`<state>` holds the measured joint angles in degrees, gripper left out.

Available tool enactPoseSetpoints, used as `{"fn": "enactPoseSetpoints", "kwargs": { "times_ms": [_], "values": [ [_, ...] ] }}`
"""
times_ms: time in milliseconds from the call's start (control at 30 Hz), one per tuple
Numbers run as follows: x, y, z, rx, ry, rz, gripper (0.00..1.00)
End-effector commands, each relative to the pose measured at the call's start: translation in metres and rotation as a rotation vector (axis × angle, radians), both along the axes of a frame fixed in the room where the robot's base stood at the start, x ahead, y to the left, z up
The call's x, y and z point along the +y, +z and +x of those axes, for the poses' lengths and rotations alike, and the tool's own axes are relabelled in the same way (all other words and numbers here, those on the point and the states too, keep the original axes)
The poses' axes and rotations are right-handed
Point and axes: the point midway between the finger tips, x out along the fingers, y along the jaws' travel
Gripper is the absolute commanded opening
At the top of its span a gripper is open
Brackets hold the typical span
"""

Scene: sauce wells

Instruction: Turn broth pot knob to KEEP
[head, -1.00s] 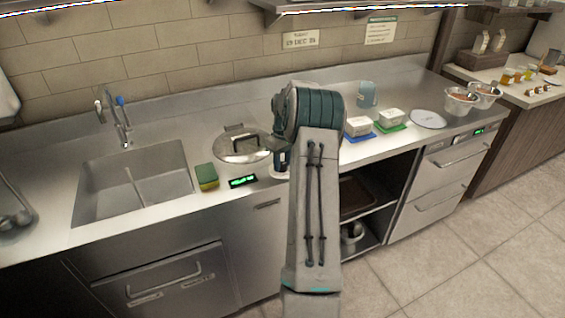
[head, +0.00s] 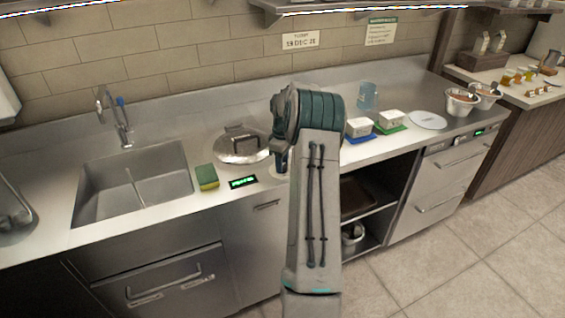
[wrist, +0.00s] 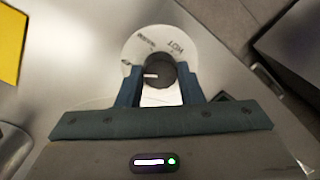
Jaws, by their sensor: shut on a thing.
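The broth pot (head: 240,147) sits sunk in the counter with its metal lid on, left of my arm in the head view. A small green-lit display (head: 243,182) lies in front of it. In the wrist view, the dark round knob (wrist: 158,72) stands on a white dial plate (wrist: 141,46). The plate reads HOT near its top; another label beside it is too blurred to read. A pale mark on the knob points left in that view. My gripper (wrist: 158,86) is shut on the knob, one finger on each side. In the head view my arm mostly hides the knob.
A yellow-green sponge (head: 206,177) lies left of the display, beside the sink (head: 134,185). White tubs on blue and green mats (head: 392,129) stand right of my arm, with a round white plate (head: 428,120) beyond.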

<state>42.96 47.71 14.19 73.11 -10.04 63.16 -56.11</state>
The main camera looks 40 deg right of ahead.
Motion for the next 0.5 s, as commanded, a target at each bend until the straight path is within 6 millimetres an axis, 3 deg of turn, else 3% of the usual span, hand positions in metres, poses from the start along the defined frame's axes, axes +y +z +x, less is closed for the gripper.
{"fn": "enactPoseSetpoints", "kwargs": {
  "times_ms": [167,200,267,500],
  "values": [
    [-0.0002,0.0021,0.0014,-0.004,-0.001,-0.002,0.11],
    [-0.0002,0.0021,0.0014,-0.004,-0.001,-0.002,0.39],
    [-0.0002,0.002,0.0013,-0.004,-0.001,-0.002,0.55],
    [-0.0001,0.0009,0.0005,-0.002,-0.001,-0.001,0.55]
  ]
}}
